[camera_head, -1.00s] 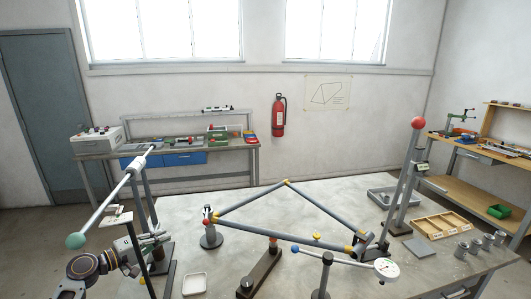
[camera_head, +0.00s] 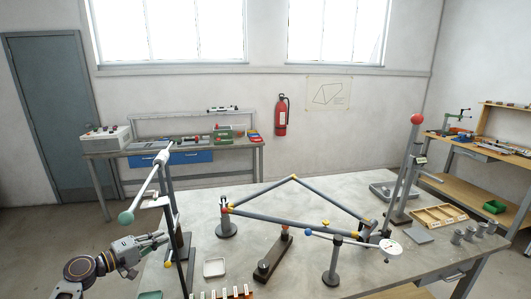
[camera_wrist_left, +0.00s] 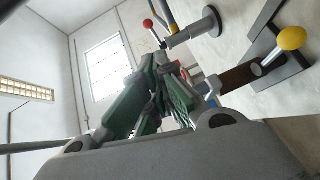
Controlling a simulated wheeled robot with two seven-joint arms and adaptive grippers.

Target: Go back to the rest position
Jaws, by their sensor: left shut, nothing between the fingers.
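My left gripper (camera_head: 160,241) is shut and empty at the left edge of the table in the head view. It points right, beside the dark upright post of the stand with the green ball. In the left wrist view its closed fingers (camera_wrist_left: 165,90) fill the middle. A tube frame (camera_head: 290,222) of grey bars with yellow joints rests on stands on the table (camera_head: 330,190), clear of my gripper. My right gripper is not in view.
A stand with a light rod and a green ball (camera_head: 126,217) rises close to my left arm. A white tray (camera_head: 214,267), a dial gauge (camera_head: 390,249) and a tall post with a red ball (camera_head: 417,119) stand on the table. A wooden tray (camera_head: 438,217) lies at the right.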

